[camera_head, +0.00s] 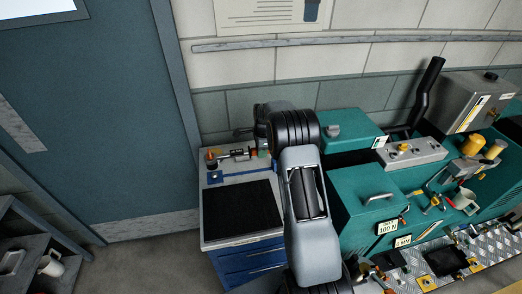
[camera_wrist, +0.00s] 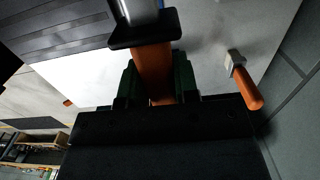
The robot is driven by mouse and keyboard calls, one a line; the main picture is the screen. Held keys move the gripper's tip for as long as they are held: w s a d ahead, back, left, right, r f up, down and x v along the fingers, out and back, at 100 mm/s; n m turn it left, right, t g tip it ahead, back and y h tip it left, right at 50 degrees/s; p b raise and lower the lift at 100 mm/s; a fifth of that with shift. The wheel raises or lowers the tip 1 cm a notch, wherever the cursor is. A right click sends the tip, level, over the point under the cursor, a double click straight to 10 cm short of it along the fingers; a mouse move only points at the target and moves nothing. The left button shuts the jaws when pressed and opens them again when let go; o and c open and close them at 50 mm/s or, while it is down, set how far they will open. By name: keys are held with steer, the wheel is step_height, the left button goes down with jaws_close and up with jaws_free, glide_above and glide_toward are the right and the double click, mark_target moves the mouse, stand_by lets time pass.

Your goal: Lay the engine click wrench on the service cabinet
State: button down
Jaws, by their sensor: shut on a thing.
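In the wrist view my gripper (camera_wrist: 155,88) is shut on an orange handle with a black collar and a silver shaft, which I take to be the engine click wrench (camera_wrist: 153,65). The shaft runs out of the top of the picture. The service cabinet (camera_head: 245,239) has a white top, a black mat and blue drawers. Its pale top (camera_wrist: 85,82) shows under the wrench in the wrist view. I cannot tell whether the wrench touches the top.
An orange-handled tool (camera_wrist: 246,86) lies right of my gripper in the wrist view. The black mat (camera_head: 242,209) is clear. Small tools lie along the cabinet's back edge.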

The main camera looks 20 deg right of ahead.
steer(key=shift+f+b, duration=2)
steer(key=shift+f, duration=1.15)
steer(key=c, duration=0.8)
jaws_free()
steer(key=r, duration=0.4)
steer(key=r+b, duration=0.1)
steer(key=r, duration=0.8)
steer(key=shift+s+d+r, duration=0.1)
steer(key=shift+d+r, duration=0.3)
